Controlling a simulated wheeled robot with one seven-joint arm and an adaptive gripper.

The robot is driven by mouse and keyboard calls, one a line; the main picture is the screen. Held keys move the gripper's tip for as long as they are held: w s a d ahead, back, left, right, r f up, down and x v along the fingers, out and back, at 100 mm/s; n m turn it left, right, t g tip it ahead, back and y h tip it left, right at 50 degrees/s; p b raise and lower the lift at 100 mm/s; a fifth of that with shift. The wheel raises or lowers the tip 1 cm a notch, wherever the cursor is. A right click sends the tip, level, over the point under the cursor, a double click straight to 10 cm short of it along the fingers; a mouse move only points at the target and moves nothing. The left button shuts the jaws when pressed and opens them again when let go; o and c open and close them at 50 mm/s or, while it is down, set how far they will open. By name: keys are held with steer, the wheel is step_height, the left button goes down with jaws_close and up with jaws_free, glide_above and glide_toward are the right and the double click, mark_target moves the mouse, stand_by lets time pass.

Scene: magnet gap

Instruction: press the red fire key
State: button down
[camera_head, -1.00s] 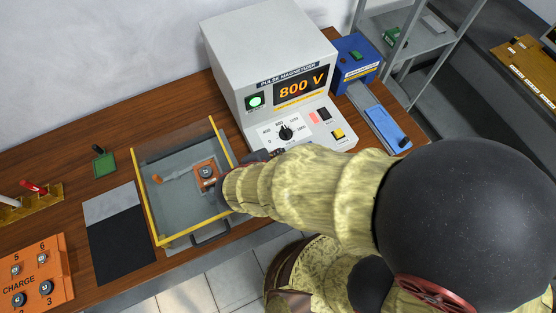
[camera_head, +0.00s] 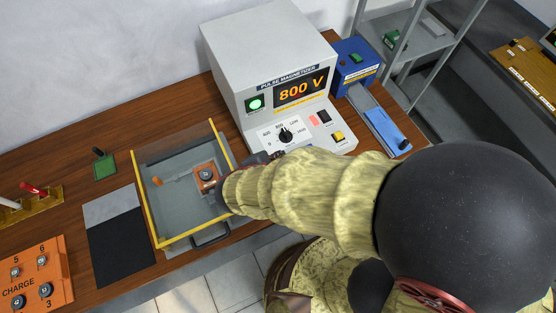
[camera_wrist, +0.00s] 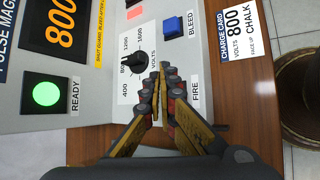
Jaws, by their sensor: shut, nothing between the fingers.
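The FIRE label (camera_wrist: 195,91) shows on the front panel of the pulse magnetizer in the wrist view. The red fire key is not clearly visible. My gripper (camera_wrist: 160,70) is shut and empty, its fingertips over the panel between the voltage dial (camera_wrist: 134,57) and the FIRE label. Reddish patches show beside the fingers, but I cannot tell whether they are the key, nor whether the tips touch anything. In the head view the magnetizer (camera_head: 262,50) reads 800 V, and my arm hides the lower front of the panel.
A green READY light (camera_wrist: 45,94) is lit. A blue BLEED key (camera_wrist: 172,24) sits close to the fingertips. A charge card (camera_wrist: 238,28) lies beyond the panel edge. A yellow-framed clear box (camera_head: 150,205) holding an orange block (camera_head: 206,174) stands left of my gripper.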

steer(key=shift+f, duration=0.1)
steer(key=shift+f+b, duration=0.35)
steer(key=shift+b, duration=0.1)
steer(key=shift+f+b, duration=0.45)
steer(key=shift+f, duration=0.05)
stand_by(0.9)
steer(key=shift+r, duration=0.15)
steer(key=shift+r+p, duration=0.65)
steer(key=shift+r, duration=0.15)
steer(key=shift+r, duration=0.1)
steer(key=shift+r+p, duration=1.95)
steer(key=shift+r, duration=0.5)
